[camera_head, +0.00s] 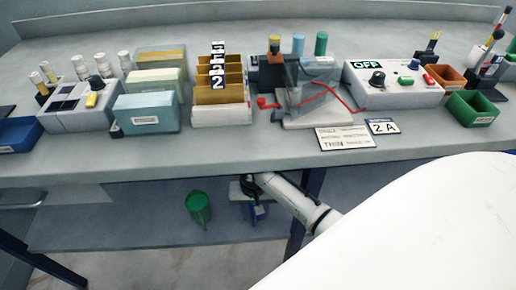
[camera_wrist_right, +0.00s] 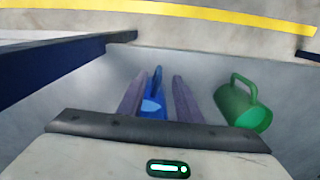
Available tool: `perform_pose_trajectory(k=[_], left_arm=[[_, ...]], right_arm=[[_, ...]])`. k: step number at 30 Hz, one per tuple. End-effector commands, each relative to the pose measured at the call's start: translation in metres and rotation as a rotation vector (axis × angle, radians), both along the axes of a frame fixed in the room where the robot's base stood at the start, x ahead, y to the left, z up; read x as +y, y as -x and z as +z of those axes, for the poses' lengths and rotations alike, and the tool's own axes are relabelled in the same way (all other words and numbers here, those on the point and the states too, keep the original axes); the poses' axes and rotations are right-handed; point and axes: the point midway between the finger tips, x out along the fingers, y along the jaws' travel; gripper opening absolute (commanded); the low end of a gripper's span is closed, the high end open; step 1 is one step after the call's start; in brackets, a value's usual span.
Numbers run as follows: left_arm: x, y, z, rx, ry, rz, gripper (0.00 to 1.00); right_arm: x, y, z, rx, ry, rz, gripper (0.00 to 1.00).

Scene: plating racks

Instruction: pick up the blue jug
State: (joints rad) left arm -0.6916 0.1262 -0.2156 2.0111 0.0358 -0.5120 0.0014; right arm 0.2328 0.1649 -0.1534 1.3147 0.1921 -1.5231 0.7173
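The blue jug (camera_wrist_right: 153,108) shows in the right wrist view between the two purple-grey fingers of my right gripper (camera_wrist_right: 157,88). The fingers stand apart, with a visible gap on the right side of the jug. Whether a finger touches it is unclear. In the head view my right gripper (camera_head: 253,208) reaches down over the shelf below the bench, and the blue jug is mostly hidden there behind it. My left gripper is in neither view.
A green jug (camera_head: 198,207) stands close by on the lower shelf (camera_head: 120,222) and also shows in the right wrist view (camera_wrist_right: 242,104). Dark blue table legs (camera_head: 305,210) flank the space. The bench above (camera_head: 240,150) holds racks, bins and a control box.

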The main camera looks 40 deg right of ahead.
Motion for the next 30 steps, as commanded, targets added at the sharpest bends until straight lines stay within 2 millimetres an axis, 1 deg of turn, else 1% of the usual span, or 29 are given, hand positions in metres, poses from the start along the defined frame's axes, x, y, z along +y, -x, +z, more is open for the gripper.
perform_pose_trajectory(k=[8, 12, 15, 19, 25, 29, 30], left_arm=[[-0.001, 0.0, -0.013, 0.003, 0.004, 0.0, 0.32], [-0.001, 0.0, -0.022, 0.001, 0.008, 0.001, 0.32], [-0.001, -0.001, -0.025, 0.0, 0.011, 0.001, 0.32], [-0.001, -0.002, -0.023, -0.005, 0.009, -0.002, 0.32], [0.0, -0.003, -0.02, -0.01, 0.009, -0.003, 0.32], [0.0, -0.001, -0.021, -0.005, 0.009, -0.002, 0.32], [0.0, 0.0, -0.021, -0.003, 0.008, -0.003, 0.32]], right_arm=[[-0.001, 0.001, -0.032, 0.006, 0.0, -0.005, 0.32], [-0.002, 0.003, -0.055, 0.008, 0.001, -0.004, 0.32], [-0.002, 0.002, -0.067, 0.005, 0.0, -0.003, 0.32], [-0.002, 0.002, -0.072, 0.004, 0.0, -0.003, 0.32], [-0.002, 0.002, -0.072, 0.003, 0.0, -0.002, 0.32], [-0.002, 0.002, -0.072, 0.003, 0.0, -0.002, 0.1], [-0.002, 0.002, -0.072, 0.004, 0.0, -0.002, 0.03]])
